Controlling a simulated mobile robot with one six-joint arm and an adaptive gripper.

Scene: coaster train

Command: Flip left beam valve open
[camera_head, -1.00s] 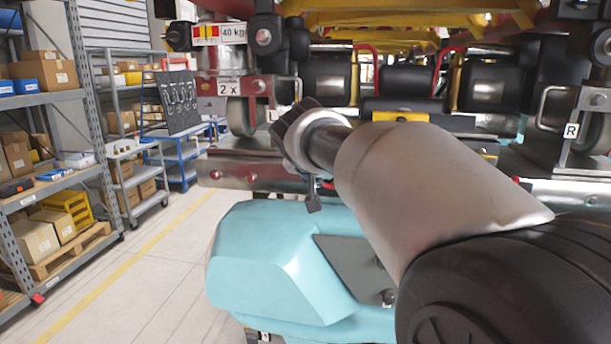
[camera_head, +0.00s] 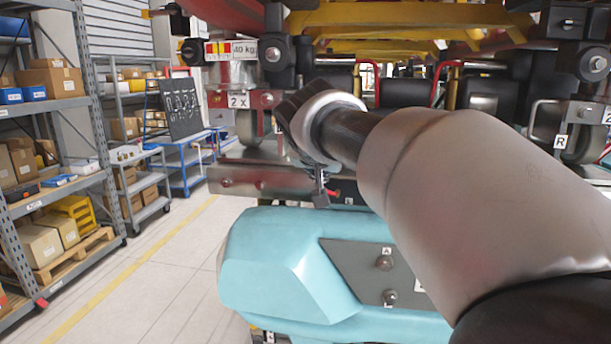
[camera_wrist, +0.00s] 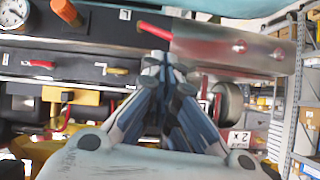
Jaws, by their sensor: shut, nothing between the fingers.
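A lever with a red handle (camera_wrist: 155,30) sits by the end of the steel beam (camera_wrist: 225,45) in the wrist view. I take it to be the left beam valve. A small red bit of it (camera_head: 334,194) shows beside my fingertips in the head view. My gripper (camera_wrist: 165,62) is shut and empty, its tips just short of the red handle in the picture. I cannot tell if they touch it. In the head view my gripper (camera_head: 321,192) is in front of the left beam (camera_head: 250,180), mostly hidden behind my wrist.
In the wrist view, an orange-red handle (camera_wrist: 42,64), a yellow handle (camera_wrist: 117,71) and a gauge (camera_wrist: 14,12) are on the dark panel. A wheel (camera_head: 245,125) hangs above the beam. Shelving (camera_head: 50,150) stands at the left, with clear floor (camera_head: 165,265) between.

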